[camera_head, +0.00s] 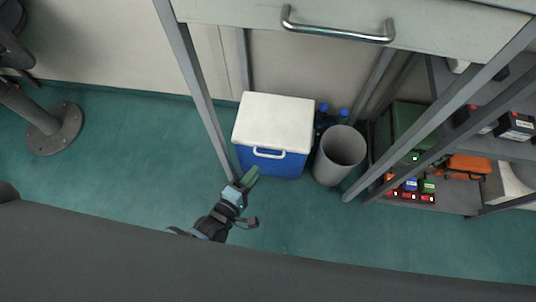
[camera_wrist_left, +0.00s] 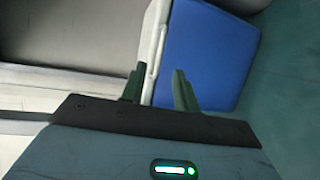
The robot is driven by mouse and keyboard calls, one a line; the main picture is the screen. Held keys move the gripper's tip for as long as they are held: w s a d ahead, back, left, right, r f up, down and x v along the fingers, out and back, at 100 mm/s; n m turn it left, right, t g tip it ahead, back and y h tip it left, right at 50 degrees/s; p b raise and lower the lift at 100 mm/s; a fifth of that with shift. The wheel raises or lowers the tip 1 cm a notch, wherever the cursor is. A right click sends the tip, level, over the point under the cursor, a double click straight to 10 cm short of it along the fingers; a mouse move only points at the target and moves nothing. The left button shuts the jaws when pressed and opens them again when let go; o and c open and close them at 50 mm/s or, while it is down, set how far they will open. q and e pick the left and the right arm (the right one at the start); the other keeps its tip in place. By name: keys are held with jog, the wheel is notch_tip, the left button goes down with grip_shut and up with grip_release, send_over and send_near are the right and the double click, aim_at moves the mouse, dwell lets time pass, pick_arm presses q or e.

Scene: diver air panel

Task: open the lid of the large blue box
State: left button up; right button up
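The large blue box (camera_head: 272,163) stands on the floor under the bench, with its white lid (camera_head: 277,120) down and closed. A white handle (camera_head: 269,154) is on its front. My left gripper (camera_head: 249,177) is low in front of the box, near its front left corner. In the left wrist view the blue wall (camera_wrist_left: 210,52) and the white lid edge (camera_wrist_left: 153,38) lie beyond the fingertips. The two green fingers of the left gripper (camera_wrist_left: 159,70) are apart, with nothing visibly held; contact with the box cannot be told. My right gripper is not in view.
A grey bin (camera_head: 340,152) stands just right of the box, with blue-capped bottles (camera_head: 322,112) behind. A bench leg (camera_head: 207,100) runs close on the left. A shelf (camera_head: 455,197) with batteries is at the right. The floor to the left (camera_head: 130,150) is mostly free.

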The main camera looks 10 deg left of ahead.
pick_arm(q)
jog(key=b+x, duration=0.2)
jog(key=x, duration=0.5)
jog(key=shift+w+d, duration=0.15)
jog(key=shift+w, duration=0.15)
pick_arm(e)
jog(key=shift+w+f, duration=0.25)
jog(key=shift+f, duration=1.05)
pick_arm(q)
jog(key=shift+f, duration=0.1)
jog(key=c, duration=0.6)
grip_shut()
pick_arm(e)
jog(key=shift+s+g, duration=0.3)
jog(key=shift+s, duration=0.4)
